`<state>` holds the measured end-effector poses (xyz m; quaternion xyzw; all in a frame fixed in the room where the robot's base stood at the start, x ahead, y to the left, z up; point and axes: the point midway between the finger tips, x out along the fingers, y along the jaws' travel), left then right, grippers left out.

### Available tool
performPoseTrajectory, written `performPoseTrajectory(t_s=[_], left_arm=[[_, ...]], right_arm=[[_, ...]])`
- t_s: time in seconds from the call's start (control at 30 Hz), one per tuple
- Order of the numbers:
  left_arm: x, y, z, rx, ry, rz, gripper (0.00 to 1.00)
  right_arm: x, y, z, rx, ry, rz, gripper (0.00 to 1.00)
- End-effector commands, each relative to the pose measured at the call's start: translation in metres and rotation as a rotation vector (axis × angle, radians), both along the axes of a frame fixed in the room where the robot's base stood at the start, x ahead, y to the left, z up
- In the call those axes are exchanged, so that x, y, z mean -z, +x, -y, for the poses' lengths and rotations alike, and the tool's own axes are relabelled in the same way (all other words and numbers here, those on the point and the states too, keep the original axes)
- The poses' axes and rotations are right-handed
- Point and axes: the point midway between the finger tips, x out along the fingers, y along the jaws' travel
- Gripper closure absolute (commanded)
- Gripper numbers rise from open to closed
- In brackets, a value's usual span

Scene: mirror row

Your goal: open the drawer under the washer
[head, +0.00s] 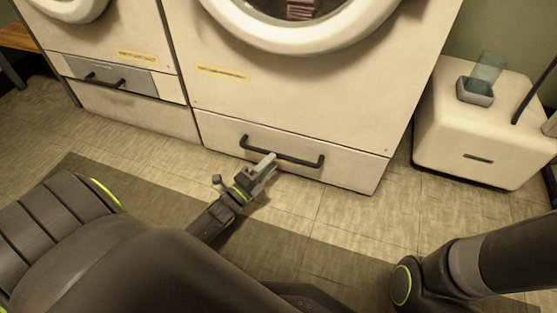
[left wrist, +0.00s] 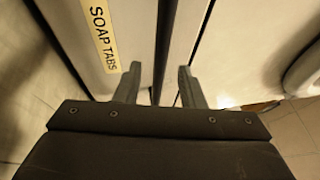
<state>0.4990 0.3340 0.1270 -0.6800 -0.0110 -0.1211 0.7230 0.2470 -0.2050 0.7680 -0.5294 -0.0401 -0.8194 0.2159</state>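The washer (head: 290,85) stands in the middle of the head view, with a pale drawer (head: 350,174) under it. The drawer front looks flush with the washer body. Its black bar handle (head: 302,160) runs across the front.
A second machine (head: 110,45) with its own handled panel stands at the left. A white cabinet (head: 480,135) carrying a small grey container (head: 475,92) stands at the right. The tiled floor before the drawer is clear except for a dark mat (head: 135,185). A "SOAP TABS" label (left wrist: 104,38) shows.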

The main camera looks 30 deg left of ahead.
Motion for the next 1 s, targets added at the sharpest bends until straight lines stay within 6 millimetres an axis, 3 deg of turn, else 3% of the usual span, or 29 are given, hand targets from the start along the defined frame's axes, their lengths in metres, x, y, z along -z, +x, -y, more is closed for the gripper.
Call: performPoseTrajectory(t_s=[0.23,0.63,0.9,1.0], left_arm=[[-0.005,0.035,0.006,0.0,0.001,0.002,0.64],[-0.008,0.042,0.007,-0.001,0.0,0.0,0.64],[-0.008,0.042,0.007,-0.001,0.0,-0.001,0.98],[-0.008,0.042,0.007,-0.001,0.0,-0.001,1.0]], right_arm=[[0.018,0.0,0.0,-0.002,0.0,0.004,0.64],[0.019,0.0,0.0,-0.003,0.0,0.005,0.64],[0.019,0.0,0.0,-0.003,0.0,0.004,0.64],[0.019,0.0,0.0,-0.002,0.0,0.004,0.64]])
